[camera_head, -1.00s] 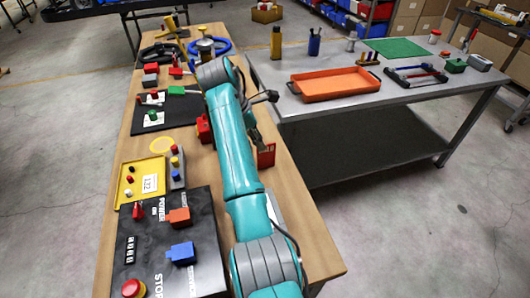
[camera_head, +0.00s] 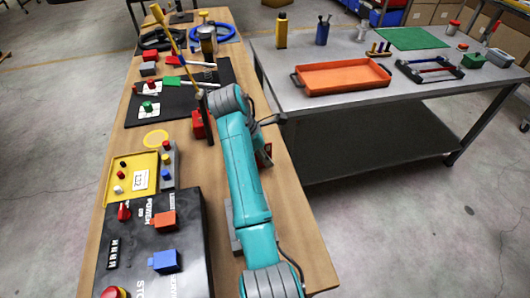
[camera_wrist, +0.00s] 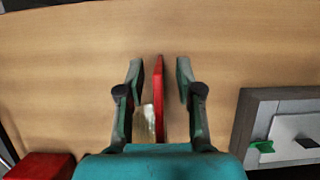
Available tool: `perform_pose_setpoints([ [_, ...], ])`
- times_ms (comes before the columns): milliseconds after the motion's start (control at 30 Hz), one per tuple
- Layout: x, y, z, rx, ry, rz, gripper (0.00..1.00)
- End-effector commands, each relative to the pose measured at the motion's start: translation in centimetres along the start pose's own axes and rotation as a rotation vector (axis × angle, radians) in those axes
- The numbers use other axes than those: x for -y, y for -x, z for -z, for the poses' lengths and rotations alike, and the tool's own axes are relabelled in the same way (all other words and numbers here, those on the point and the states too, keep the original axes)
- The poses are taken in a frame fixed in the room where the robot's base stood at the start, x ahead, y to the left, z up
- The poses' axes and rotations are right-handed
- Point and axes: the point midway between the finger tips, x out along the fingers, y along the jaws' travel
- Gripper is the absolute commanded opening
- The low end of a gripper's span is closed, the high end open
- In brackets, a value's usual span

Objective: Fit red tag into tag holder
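The red tag (camera_wrist: 159,100) stands on edge between the two fingers of my gripper (camera_wrist: 159,68) in the wrist view, with a gap on each side. A pale patch shows beside its lower left face. My gripper is open and points at the wooden table. In the head view part of the red tag (camera_head: 264,156) shows just right of my arm, which hides the gripper's fingers. A grey frame (camera_wrist: 246,128) with a white panel lies to the right in the wrist view; I cannot tell whether it is the tag holder.
A red block (camera_wrist: 40,166) is at the lower left of the wrist view. On the wooden table (camera_head: 185,150) are a black control box (camera_head: 190,235), a yellow tray (camera_head: 120,185) and several tools. A grey table (camera_head: 300,103) with an orange tray (camera_head: 342,80) stands to the right.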

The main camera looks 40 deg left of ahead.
Motion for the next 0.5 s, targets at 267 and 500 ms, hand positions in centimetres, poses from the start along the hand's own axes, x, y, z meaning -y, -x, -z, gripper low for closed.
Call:
perform_pose_setpoints([
  [267, -0.03, 0.06, -0.02, 0.0, 0.0, -0.001, 0.03],
  [500, -0.04, 0.07, -0.03, 0.0, 0.0, -0.001, 0.0],
])
